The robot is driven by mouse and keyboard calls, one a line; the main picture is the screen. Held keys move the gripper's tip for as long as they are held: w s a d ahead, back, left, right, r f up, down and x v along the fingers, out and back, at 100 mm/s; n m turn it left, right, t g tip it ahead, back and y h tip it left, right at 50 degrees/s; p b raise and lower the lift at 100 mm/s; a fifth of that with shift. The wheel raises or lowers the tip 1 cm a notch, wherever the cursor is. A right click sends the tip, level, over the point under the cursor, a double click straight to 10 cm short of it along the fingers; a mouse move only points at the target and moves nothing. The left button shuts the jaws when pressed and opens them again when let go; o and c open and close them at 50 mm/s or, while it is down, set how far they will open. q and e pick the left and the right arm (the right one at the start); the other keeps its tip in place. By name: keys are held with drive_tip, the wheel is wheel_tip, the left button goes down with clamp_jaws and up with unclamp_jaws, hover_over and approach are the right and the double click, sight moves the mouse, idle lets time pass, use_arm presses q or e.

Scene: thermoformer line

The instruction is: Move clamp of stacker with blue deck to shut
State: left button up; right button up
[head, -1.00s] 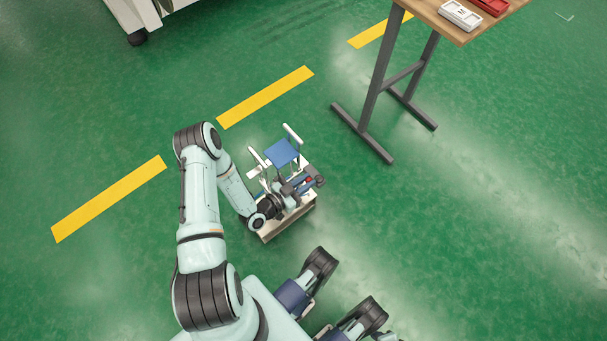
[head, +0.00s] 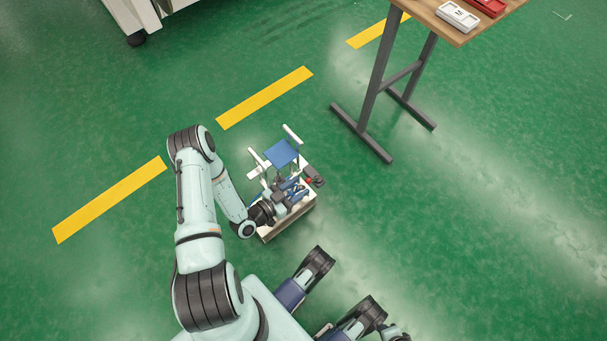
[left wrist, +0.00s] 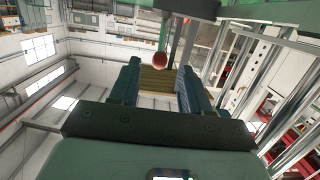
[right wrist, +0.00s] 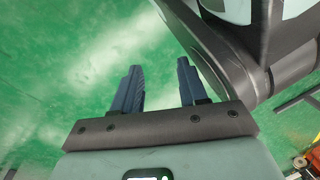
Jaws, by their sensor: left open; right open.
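The stacker stands on the floor in the middle of the head view, with its blue deck (head: 281,153) between white uprights and a pale base box (head: 292,222). A small red knob (head: 309,181) shows at its right side; a red ball-shaped knob (left wrist: 160,60) also shows in the left wrist view, just beyond the fingertips. My left gripper (head: 290,188) is over the near part of the stacker, its fingers (left wrist: 158,72) open around no held thing. The clamp's exact position is hard to tell. My right gripper (right wrist: 158,72) is open and empty above green floor.
A wooden-topped table (head: 440,14) on grey legs stands at the upper right, carrying a white tray (head: 458,15) and a red tray (head: 489,6). A white machine (head: 150,12) is at the upper left. Green floor with yellow stripes (head: 265,97) is otherwise clear.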

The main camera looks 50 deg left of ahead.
use_arm(q)
drive_tip(key=s+r+p, duration=0.1)
drive_tip(key=s+p, duration=0.1)
drive_tip(key=s, duration=0.7)
drive_tip(key=shift+s+a+r, duration=0.25)
drive_tip(key=shift+a+r, duration=0.05)
drive_tip(key=shift+a, duration=0.05)
use_arm(e)
drive_tip(key=w+r+t, duration=0.2)
drive_tip(key=w+r, duration=0.2)
drive_tip(key=w, duration=0.1)
drive_tip(key=shift+a, duration=0.35)
drive_tip(key=shift+s+r, duration=0.1)
